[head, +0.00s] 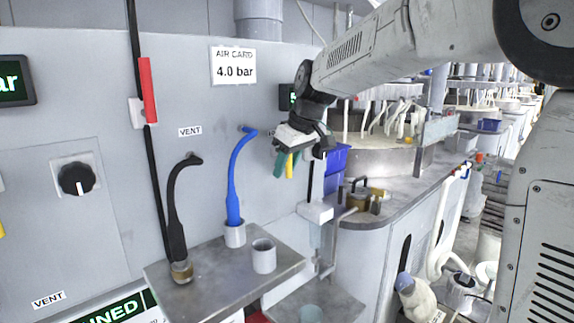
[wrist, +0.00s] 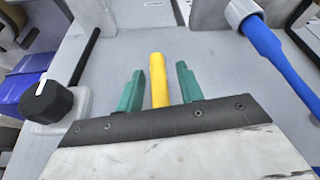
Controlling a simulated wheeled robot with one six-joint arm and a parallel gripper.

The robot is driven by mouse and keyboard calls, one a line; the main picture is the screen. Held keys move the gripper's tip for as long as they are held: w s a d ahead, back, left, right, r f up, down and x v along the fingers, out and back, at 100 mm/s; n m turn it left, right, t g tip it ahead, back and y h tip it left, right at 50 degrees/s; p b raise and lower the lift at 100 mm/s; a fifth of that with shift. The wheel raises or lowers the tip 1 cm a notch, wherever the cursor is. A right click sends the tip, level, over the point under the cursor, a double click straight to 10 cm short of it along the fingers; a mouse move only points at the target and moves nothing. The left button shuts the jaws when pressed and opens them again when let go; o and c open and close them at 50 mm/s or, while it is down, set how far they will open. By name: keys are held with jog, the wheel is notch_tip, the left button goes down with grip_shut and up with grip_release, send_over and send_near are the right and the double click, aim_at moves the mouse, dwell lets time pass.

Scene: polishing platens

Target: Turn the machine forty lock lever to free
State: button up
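A yellow lever (wrist: 158,78) stands out in the wrist view between the two green fingers of my gripper (wrist: 159,70). A gap shows on each side of it, so the fingers are open around or over it and do not appear to touch it. Its near end is hidden by the gripper body. No label naming machine forty is readable.
A blue hose (head: 235,180) and black hose (head: 175,210) stand on a metal shelf (head: 215,285) left of my gripper. A blue bin (head: 335,170) is just right. A black knob (wrist: 45,100) with a white mark lies left in the wrist view.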

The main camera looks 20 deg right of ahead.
grip_shut()
jog(key=shift+y, duration=0.3)
jog(key=m+g+y, duration=0.1)
jog(key=y, duration=0.2)
jog(key=a+r+g+y, duration=0.1)
jog(key=y, duration=0.2)
jog(key=a+m+g+y, duration=0.1)
jog(key=y, duration=0.3)
jog(key=shift+s+a+r+m, duration=0.1)
jog(key=shift+s+r+m, duration=0.2)
jog(key=shift+s, duration=0.1)
dwell(0.6)
grip_release()
